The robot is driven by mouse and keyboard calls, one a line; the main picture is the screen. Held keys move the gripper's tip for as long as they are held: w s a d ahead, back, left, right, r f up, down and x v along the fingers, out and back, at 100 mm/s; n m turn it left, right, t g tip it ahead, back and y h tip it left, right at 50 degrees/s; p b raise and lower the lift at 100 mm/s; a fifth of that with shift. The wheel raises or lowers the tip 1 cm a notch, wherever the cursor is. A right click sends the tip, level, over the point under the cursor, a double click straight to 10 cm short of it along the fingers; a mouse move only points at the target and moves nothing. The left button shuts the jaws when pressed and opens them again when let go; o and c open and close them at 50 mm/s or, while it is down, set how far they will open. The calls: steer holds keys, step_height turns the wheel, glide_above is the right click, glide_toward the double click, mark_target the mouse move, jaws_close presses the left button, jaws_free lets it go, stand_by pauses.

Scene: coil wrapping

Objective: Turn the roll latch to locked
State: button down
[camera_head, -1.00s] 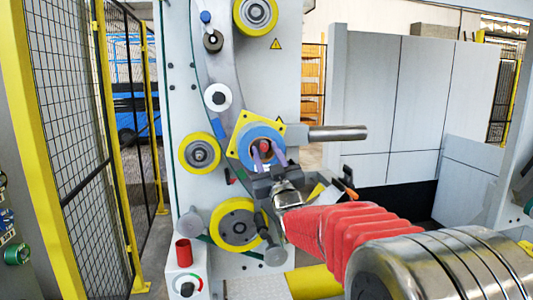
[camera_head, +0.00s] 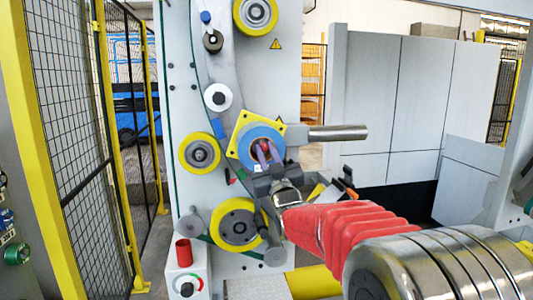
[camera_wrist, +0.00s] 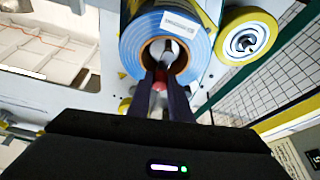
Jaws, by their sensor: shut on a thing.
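A blue roll (camera_head: 246,136) with a label sits on a yellow plate (camera_head: 241,153) on the machine's upright panel. It also fills the top middle of the wrist view (camera_wrist: 136,43). The roll latch (camera_head: 264,144) is a red piece at the roll's centre, and its red end shows between my fingers in the wrist view (camera_wrist: 160,86). My gripper (camera_head: 268,152) reaches into the roll's core and is shut on the latch. The fingers hide part of the latch, and I cannot tell its exact turn position.
Yellow-rimmed rollers (camera_head: 199,153) stand left of and below the roll. A metal bar (camera_head: 337,133) sticks out to its right. A red button post (camera_head: 184,252) and dial are at lower left. A mesh fence (camera_head: 75,120) borders the left side.

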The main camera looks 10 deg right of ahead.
steer(key=shift+m+h, duration=0.4)
steer(key=shift+m, duration=0.2)
steer(key=f+m+g+h, duration=0.1)
steer(key=m+g+h, duration=0.1)
steer(key=m, duration=0.7)
steer(key=d+f+m+g+h, duration=0.1)
steer(key=f+m+g+h, duration=0.1)
steer(key=m, duration=0.7)
steer(key=d+f+m+g+h, duration=0.1)
steer(key=m+g+h, duration=0.2)
steer(key=m, duration=0.7)
steer(key=shift+d+f, duration=0.1)
steer(key=shift+f, duration=0.2)
steer(key=c, duration=1.7)
jaws_free()
steer(key=shift+o, duration=0.4)
steer(key=shift+r, duration=0.2)
